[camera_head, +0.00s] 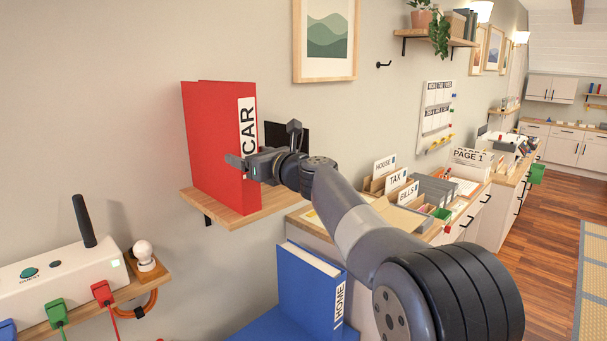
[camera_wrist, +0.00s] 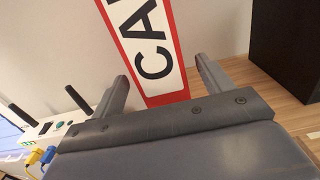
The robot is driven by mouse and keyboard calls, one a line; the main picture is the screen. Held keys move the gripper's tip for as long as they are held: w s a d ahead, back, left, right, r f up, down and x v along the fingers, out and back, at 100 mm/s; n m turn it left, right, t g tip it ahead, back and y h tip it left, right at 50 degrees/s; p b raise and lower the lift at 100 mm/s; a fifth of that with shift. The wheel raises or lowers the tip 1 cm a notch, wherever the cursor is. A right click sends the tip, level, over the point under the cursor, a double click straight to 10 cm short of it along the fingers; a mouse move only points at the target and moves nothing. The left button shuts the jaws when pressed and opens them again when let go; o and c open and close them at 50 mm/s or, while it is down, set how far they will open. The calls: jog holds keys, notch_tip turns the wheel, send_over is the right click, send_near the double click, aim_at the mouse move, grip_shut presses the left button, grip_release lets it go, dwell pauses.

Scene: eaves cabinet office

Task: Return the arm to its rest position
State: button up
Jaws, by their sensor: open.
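My gripper (camera_head: 246,166) is at the end of my outstretched arm, in front of the red CAR binder (camera_head: 212,140). The binder stands upright on a small wooden wall shelf (camera_head: 262,208). In the wrist view my gripper (camera_wrist: 160,82) has its two fingers spread apart, with the binder's labelled spine (camera_wrist: 150,45) showing beyond and between them. Nothing is held. I cannot tell whether a finger touches the binder.
A black object (camera_head: 290,136) stands right of the binder. A blue HOME binder (camera_head: 308,290) is below the shelf. A white router-like box (camera_head: 62,278) with plugs sits at lower left. Sorting boxes (camera_head: 398,192) fill the counter at right. Open wooden floor (camera_head: 545,235) lies further right.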

jog(key=p+x, duration=0.2)
jog(key=x, duration=0.3)
jog(key=shift+r, duration=0.1)
jog(key=shift+w+a+r+p, duration=0.2)
jog(key=shift+p, duration=0.15)
jog(key=shift+r, duration=0.2)
jog(key=shift+s+d+r+p, duration=0.1)
jog(key=shift+r+p, duration=0.15)
jog(key=shift+p, duration=0.05)
jog(key=shift+f, duration=0.1)
